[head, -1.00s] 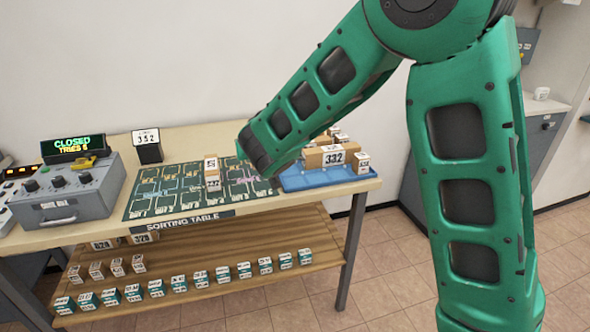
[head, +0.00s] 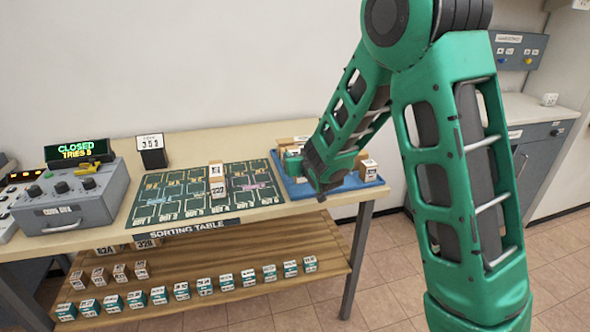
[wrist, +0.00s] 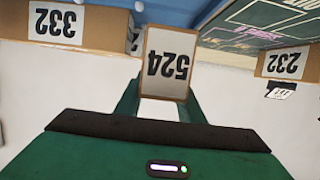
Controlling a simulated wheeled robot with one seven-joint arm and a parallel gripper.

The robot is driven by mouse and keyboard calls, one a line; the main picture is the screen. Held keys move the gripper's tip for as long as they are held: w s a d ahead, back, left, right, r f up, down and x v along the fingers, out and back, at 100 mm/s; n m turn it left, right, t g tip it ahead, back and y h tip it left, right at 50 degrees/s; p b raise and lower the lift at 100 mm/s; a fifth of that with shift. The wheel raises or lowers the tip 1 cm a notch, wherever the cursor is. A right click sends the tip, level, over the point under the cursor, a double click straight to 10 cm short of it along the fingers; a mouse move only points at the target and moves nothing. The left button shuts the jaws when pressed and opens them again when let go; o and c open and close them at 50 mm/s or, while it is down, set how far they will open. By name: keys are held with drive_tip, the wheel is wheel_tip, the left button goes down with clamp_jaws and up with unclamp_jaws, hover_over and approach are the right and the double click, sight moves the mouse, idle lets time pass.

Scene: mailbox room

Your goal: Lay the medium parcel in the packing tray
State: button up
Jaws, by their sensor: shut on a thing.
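My gripper (wrist: 160,104) is shut on a tan parcel with a white 524 label (wrist: 166,58), seen upside down in the wrist view. In the head view my arm covers most of the gripper and parcel. The blue packing tray (head: 332,187) lies at the right end of the sorting table, below my gripper. I cannot tell whether the held parcel touches the tray. A larger parcel labelled 332 (wrist: 80,25) is beside it in the wrist view. A small parcel (head: 370,169) stands at the tray's right side.
A grey console (head: 70,203) is at the table's left. Several small parcels line the wooden shelf (head: 200,275) below. A grey cabinet (head: 537,150) is at right.

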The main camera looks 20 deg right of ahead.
drive_tip(key=shift+d+f, duration=0.1)
drive_tip(key=shift+f, duration=1.95)
drive_tip(key=o, duration=1.2)
